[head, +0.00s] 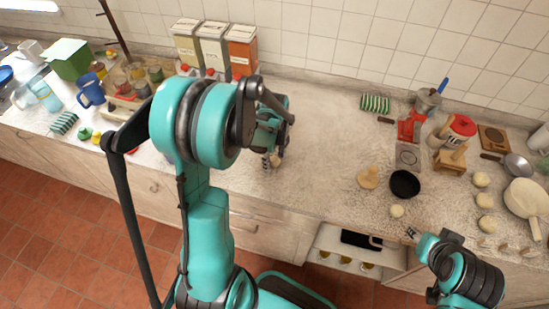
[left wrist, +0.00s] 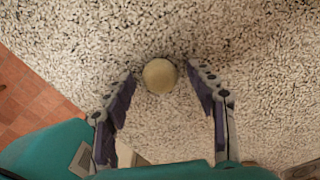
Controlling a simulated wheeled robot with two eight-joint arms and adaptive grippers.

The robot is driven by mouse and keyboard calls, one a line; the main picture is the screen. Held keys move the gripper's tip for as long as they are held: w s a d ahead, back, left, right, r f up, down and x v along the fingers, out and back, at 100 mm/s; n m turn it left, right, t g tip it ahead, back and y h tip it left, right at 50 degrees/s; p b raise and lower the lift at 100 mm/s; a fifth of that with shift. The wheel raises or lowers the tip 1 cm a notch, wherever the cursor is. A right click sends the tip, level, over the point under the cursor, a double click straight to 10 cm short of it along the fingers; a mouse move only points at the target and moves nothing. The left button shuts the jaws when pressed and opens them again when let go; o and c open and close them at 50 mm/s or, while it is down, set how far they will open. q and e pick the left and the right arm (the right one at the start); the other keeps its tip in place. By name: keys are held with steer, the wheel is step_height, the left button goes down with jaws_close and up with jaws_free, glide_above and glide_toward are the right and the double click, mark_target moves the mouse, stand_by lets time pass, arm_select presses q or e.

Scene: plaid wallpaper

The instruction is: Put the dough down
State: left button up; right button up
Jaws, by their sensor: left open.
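A pale round dough ball (left wrist: 160,75) lies on the speckled counter in the left wrist view, between the fingertips of my left gripper (left wrist: 160,72). The fingers stand apart on either side of it, with a visible gap. In the head view my left gripper (head: 270,160) is low over the counter's front part, mostly covered by my arm, with the dough ball (head: 277,160) just beside its tips. My right gripper (head: 412,233) is at the counter's front edge, near another small dough ball (head: 397,211); its finger opening is too small to judge.
A dark bowl (head: 404,184) and a tan dough piece (head: 368,178) lie to the right. Several dough balls (head: 481,180) and a pale pan (head: 525,197) are at far right. Boxes (head: 213,45) stand at the back wall. The counter (head: 325,135) between is clear.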

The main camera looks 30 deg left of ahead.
mark_target(275, 163)
arm_select(q)
steer(key=shift+r+p, duration=0.3)
steer(key=shift+r, duration=0.25)
step_height(275, 163, up, 11)
steer(key=p, duration=0.3)
steer(key=s+d+r+n+t, duration=0.7)
steer(key=s+d+n, duration=0.3)
steer(key=n, duration=0.9)
steer(key=shift+s+d+n, duration=0.3)
steer(key=shift+s+n, duration=0.1)
steer(key=shift+s, duration=0.15)
